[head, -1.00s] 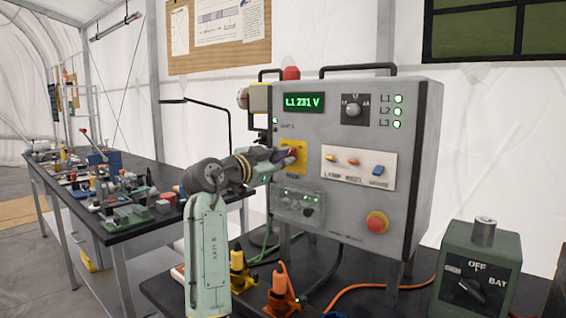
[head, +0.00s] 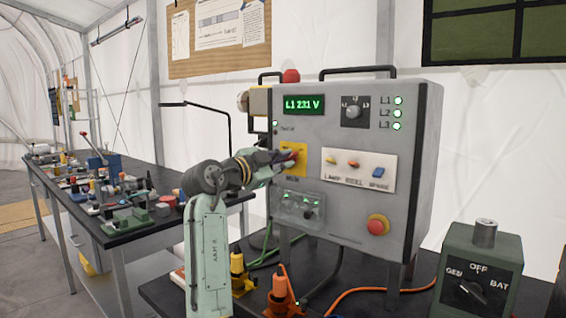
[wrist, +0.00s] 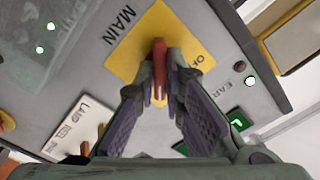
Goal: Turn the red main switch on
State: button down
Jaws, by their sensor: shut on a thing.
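The red main switch (wrist: 159,60) sits on a yellow plate (wrist: 128,52) marked MAIN in the wrist view. My gripper (wrist: 160,80) has its fingers on both sides of the red handle and is shut on it. In the head view my gripper (head: 284,160) reaches the yellow plate (head: 300,152) from the left and covers most of the switch. The grey panel (head: 330,225) carries the switch. Its green display (head: 304,104) reads L1 231 V, and the L1, L2 and L3 lamps (head: 398,112) are lit green.
A row of small switches (head: 358,170), a red stop button (head: 378,224) and a clear-covered socket plate (head: 302,206) are on the panel. A green box with a dial (head: 480,270) stands at right. Orange plugs and cable lie below. A cluttered workbench (head: 130,230) is at left.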

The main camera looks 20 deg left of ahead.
jog(key=c, duration=1.7)
grip_release()
jog(key=shift+s, duration=0.1)
jog(key=v, duration=1.1)
jog(key=shift+s+a, duration=0.15)
jog(key=shift+s, duration=0.25)
